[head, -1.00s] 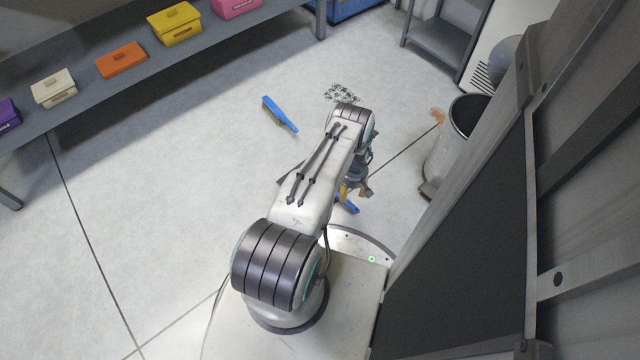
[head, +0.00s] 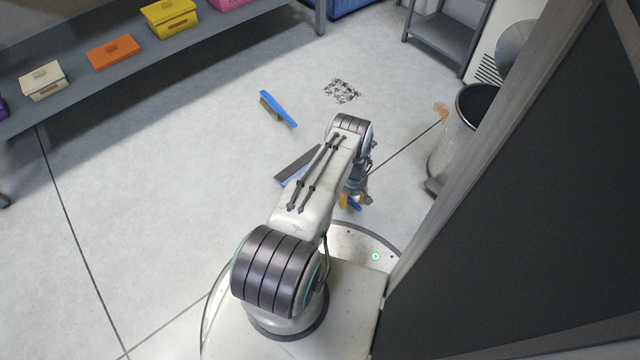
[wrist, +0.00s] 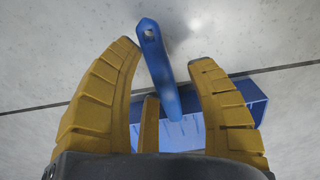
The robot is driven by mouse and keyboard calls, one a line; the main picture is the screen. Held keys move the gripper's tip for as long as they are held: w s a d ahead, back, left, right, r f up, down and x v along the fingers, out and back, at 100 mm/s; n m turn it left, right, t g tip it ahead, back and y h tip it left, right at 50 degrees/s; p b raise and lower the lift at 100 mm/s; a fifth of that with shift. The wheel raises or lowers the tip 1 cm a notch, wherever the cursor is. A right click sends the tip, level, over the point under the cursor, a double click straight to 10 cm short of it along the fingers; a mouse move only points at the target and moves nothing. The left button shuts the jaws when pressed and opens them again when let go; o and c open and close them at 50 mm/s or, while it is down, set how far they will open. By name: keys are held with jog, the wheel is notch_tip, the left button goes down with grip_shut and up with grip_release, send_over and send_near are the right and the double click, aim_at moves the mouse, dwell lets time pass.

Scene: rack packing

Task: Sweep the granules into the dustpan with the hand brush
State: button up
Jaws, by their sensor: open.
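The blue dustpan (head: 286,181) with its dark grey lip lies on the floor, partly hidden behind my arm in the head view. The wrist view shows the dustpan's blue body (wrist: 243,98) and its handle (wrist: 157,58), which stands between my yellow fingers. My gripper (head: 353,202) is open around the handle, with a gap on each side; it fills the lower wrist view (wrist: 170,50). The blue hand brush (head: 279,107) with tan bristles lies on the floor further off. The dark granules (head: 341,91) form a loose patch to the right of the brush.
A shelf (head: 130,75) with several coloured boxes runs along the upper left. A bin (head: 455,135) stands at the right, with an orange-brown thing (head: 441,109) beside it. A large dark panel (head: 510,220) is close on my right. The floor at the left is open.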

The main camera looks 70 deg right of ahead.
jog(key=shift+f, duration=0.4)
grip_shut()
notch_tip(320, 180, up, 12)
jog(key=p, duration=0.8)
jog(key=shift+w, duration=0.1)
dwell(0.5)
